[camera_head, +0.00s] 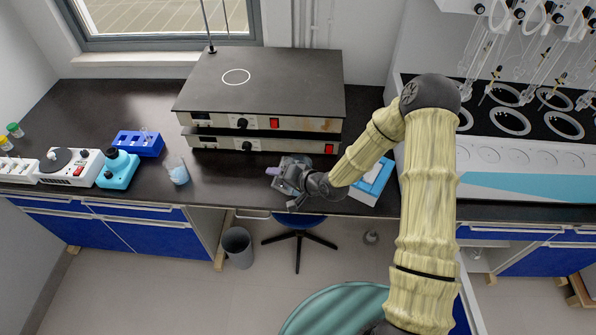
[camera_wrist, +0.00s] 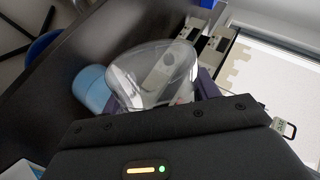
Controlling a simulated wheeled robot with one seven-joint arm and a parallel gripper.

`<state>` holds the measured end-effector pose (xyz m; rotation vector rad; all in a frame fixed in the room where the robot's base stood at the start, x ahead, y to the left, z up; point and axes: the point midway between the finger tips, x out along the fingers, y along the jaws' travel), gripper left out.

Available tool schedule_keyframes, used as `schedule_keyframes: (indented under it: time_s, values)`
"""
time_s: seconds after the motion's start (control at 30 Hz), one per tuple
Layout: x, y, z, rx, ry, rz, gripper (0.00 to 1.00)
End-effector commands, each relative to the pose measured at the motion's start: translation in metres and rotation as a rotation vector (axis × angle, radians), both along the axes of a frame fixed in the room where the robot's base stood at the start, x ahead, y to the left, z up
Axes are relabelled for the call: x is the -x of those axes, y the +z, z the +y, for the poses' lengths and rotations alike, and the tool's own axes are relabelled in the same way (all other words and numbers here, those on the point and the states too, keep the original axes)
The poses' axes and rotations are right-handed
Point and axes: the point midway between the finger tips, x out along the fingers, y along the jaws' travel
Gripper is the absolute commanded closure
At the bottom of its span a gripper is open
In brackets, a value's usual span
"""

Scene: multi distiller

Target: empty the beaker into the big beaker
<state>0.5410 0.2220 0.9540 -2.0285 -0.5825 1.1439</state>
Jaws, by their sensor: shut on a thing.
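My gripper (camera_head: 284,176) is over the front part of the black bench, in front of the stacked heaters. It is shut on a clear glass beaker (camera_wrist: 155,68), which shows in the wrist view just beyond the gripper body. In the head view the held beaker is hardly visible. Its tilt and contents cannot be told clearly. A beaker with light blue contents (camera_head: 178,173), seemingly the big beaker, stands on the bench to the left of my gripper, well apart from it. A light blue rounded shape (camera_wrist: 92,88) appears beside the held beaker in the wrist view; whether it is that beaker is unclear.
Stacked heaters (camera_head: 262,95) stand behind my gripper. A blue rack (camera_head: 137,144), a teal device (camera_head: 117,169) and a white device (camera_head: 72,167) stand further left. A blue and white box (camera_head: 371,182) is to the right. The bench between gripper and blue-filled beaker is clear.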

Motion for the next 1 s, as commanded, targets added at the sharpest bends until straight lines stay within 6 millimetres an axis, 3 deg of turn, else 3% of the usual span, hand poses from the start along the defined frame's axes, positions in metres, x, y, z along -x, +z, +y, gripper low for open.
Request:
schedule_keyframes:
  time_s: [0.03, 0.67, 1.0]
  values:
    - [0.002, -0.007, 0.001, 0.004, 0.000, -0.012, 0.88]
    - [0.001, -0.004, 0.001, 0.007, 0.000, -0.021, 0.88]
    - [0.002, -0.014, 0.001, 0.042, 0.001, -0.123, 0.88]
